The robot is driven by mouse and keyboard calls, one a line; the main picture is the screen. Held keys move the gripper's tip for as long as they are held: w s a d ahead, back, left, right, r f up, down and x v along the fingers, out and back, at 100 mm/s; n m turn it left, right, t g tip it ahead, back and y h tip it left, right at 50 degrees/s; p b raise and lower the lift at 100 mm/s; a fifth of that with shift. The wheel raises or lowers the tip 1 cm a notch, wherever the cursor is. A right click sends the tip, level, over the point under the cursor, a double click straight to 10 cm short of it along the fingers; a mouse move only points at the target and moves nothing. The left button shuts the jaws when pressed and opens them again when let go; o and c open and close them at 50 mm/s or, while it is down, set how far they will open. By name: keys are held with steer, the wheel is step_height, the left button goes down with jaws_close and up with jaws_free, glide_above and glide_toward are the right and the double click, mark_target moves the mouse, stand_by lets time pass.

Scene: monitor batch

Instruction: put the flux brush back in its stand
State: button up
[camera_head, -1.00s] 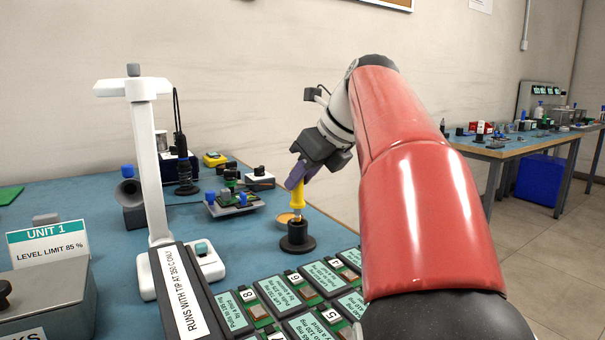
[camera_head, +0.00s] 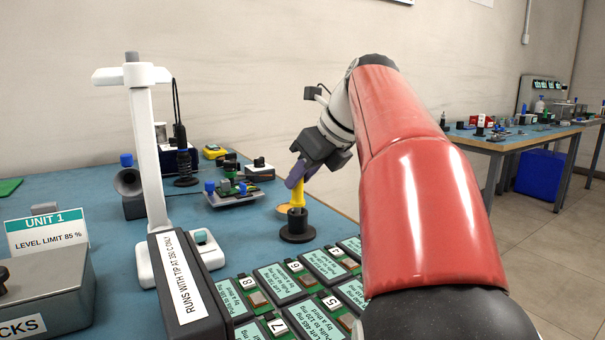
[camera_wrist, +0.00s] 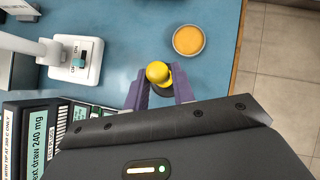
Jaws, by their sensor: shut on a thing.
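The flux brush (camera_head: 297,195) has a yellow handle and stands about upright, its lower end at the top of the black round stand (camera_head: 297,228). My gripper (camera_head: 299,174) is shut on the handle from above, with its purple fingers on either side. In the wrist view the yellow handle end (camera_wrist: 158,73) shows between the two fingers (camera_wrist: 160,88).
A round tin of orange paste (camera_head: 284,209) is just behind the stand; it also shows in the wrist view (camera_wrist: 189,40). Numbered boards with label screens (camera_head: 279,281) lie in front. A white post stand (camera_head: 150,170) and a black labelled block (camera_head: 185,290) are at left.

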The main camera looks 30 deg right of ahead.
steer(key=shift+f, duration=0.25)
steer(key=shift+f+b, duration=0.35)
steer(key=shift+f, duration=0.2)
steer(key=o, duration=1.1)
steer(key=shift+c, duration=0.2)
steer(key=p+v, duration=0.2)
steer(key=v, duration=0.5)
steer(key=shift+s+r, duration=0.3)
